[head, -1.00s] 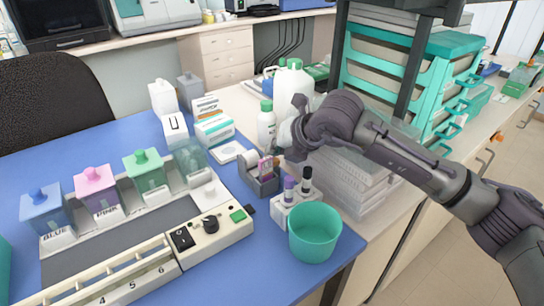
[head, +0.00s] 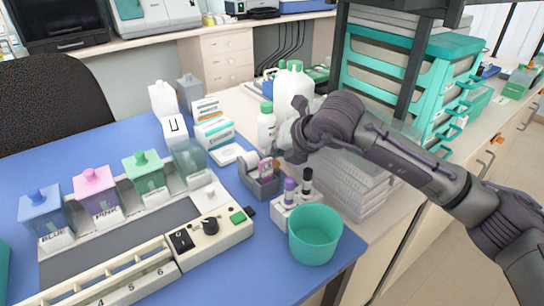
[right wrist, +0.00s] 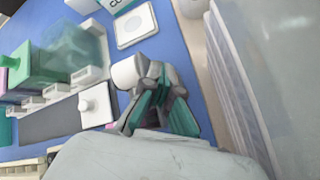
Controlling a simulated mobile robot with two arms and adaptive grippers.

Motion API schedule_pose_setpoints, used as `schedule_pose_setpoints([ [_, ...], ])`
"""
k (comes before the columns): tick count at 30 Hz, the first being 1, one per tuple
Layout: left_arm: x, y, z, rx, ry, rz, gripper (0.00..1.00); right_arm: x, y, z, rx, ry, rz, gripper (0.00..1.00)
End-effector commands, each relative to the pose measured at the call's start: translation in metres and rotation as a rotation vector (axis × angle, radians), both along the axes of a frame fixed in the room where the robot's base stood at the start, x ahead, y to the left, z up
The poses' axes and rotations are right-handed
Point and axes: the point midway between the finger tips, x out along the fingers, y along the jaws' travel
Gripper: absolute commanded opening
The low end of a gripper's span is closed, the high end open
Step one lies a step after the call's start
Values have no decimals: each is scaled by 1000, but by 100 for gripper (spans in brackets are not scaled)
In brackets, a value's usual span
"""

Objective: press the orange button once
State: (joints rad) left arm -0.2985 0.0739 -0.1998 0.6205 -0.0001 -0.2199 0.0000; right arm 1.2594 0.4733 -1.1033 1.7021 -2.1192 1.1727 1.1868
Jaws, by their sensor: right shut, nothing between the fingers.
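I cannot make out an orange button in either view. The white control panel (head: 212,232) on the blue table carries a black rocker switch (head: 182,240), a black knob (head: 210,224) and a green rectangle (head: 237,215). My right gripper (head: 283,153) is behind and to the right of this panel, near the grey dispenser (head: 262,186). In the right wrist view the gripper (right wrist: 158,105) is shut and empty, with a white roll (right wrist: 128,72) beside its fingers. My left gripper is not in view.
A teal cup (head: 314,236) stands at the table's front right corner, with a small white rack (head: 290,213) of vials behind it. Blue, pink and green staining jars (head: 146,170) line the tray at left. White bottles (head: 266,127) and stacked clear boxes (head: 350,185) stand close to the gripper.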

Motion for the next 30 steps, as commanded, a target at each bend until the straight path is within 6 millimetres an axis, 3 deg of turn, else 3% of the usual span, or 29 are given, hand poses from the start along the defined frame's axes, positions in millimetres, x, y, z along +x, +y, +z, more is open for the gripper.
schedule_pose_setpoints([
  [9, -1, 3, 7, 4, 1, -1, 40, 1, 0, 18, -1, -1, -1, 0],
  [22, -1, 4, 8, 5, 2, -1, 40, 1, 0, 23, 1, -2, 0, 0],
  [30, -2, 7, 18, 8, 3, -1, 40, 1, 1, 49, 1, -3, 1, 0],
])
